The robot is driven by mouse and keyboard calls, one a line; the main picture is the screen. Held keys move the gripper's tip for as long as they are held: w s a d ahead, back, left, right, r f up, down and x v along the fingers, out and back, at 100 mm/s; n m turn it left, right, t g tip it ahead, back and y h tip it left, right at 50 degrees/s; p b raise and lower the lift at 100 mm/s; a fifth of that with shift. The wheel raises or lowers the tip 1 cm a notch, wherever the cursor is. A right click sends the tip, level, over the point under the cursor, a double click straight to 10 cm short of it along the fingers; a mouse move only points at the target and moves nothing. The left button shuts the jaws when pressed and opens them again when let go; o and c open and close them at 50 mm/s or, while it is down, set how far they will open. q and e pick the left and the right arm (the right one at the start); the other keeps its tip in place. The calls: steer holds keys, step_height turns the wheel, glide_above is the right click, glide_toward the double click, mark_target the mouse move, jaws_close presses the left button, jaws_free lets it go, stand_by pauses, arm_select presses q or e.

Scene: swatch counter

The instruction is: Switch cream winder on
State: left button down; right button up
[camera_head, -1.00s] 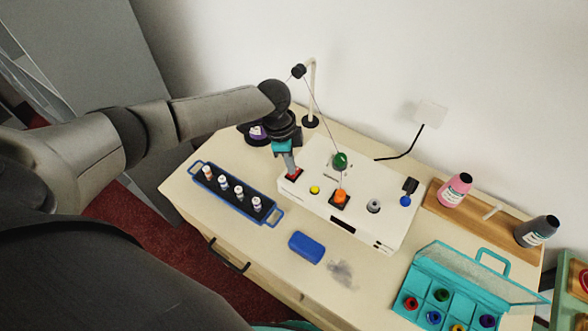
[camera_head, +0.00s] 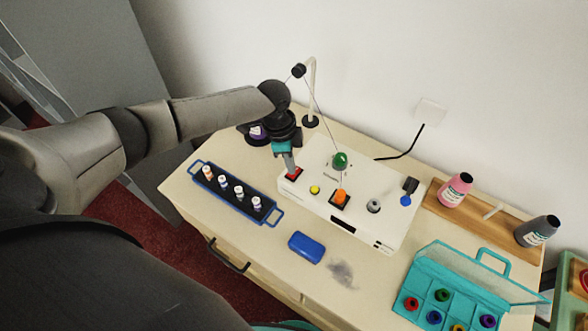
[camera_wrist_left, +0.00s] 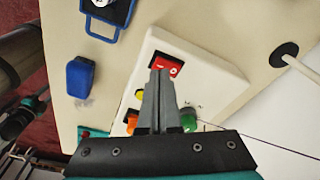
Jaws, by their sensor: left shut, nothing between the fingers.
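The cream winder (camera_head: 318,205) is a white-cream box on the counter, with a yellow button, an orange part, a grey knob and a green spool (camera_head: 340,160) on its top. A red rocker switch (camera_head: 296,173) sits at its left end; it also shows in the left wrist view (camera_wrist_left: 166,66), with a white mark on it. My left gripper (camera_head: 292,169) points down at the red switch, its fingers closed and empty. In the left wrist view the fingertips (camera_wrist_left: 160,74) overlap the switch's edge; I cannot tell whether they press it. My right gripper is out of view.
A blue rack (camera_head: 268,221) with several small bottles stands left of the winder. A blue block (camera_head: 306,247) and a grey smudge lie in front. A teal case (camera_head: 400,296) of spools is at right, with two bottles on a wooden board (camera_head: 497,224) behind.

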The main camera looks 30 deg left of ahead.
arm_select(q)
steer(key=shift+f+b, duration=0.5)
steer(key=shift+f, duration=0.25)
stand_by(0.3)
step_height(320, 180, up, 7)
steer(key=p, duration=0.7)
stand_by(0.3)
